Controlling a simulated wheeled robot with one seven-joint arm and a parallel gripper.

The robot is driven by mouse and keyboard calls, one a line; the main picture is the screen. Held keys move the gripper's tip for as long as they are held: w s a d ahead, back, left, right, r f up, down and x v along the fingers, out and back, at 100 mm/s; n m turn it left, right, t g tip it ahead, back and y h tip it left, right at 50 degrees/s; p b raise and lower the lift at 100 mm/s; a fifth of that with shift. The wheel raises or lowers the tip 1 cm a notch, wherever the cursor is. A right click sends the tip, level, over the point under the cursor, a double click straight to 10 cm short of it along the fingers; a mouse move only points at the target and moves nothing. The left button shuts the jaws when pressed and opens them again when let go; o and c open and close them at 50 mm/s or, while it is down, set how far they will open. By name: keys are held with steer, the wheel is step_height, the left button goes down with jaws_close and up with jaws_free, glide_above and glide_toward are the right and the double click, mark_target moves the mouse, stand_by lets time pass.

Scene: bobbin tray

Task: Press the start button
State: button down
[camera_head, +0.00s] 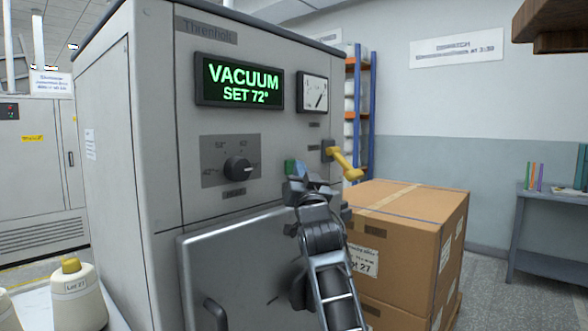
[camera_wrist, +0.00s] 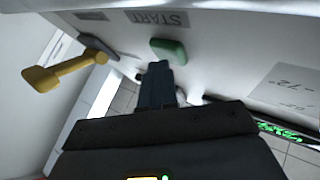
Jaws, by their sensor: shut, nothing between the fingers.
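The start button (camera_head: 290,166) is a small green block on the grey machine's front panel, right of the dial. In the wrist view the green button (camera_wrist: 168,50) sits near a START label (camera_wrist: 160,18) that appears upside down. My gripper (camera_head: 298,182) is shut and empty, just below the button in the head view and partly covering it. In the wrist view its fingertips (camera_wrist: 158,68) point at the panel, very close to the button's edge. I cannot tell whether they touch it.
The grey machine (camera_head: 105,140) has a display (camera_head: 240,83) reading "VACUUM SET 72°", a gauge (camera_head: 313,92) and a black dial (camera_head: 238,168). A yellow lever (camera_head: 346,164) sticks out right of the button. Cardboard boxes (camera_head: 420,235) stand at right; a cone of yarn (camera_head: 75,298) is lower left.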

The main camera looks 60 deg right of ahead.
steer(key=shift+s, duration=0.15)
steer(key=shift+s+a+p, duration=0.2)
steer(key=shift+s+p, duration=0.2)
steer(key=shift+s, duration=0.3)
steer(key=s+p, duration=0.1)
steer(key=s, duration=0.1)
steer(key=s+a+p, duration=0.1)
steer(key=s, duration=0.1)
steer(key=shift+s+a+p, duration=0.1)
steer(key=shift+s+p, duration=0.25)
steer(key=shift+s, duration=0.05)
stand_by(0.7)
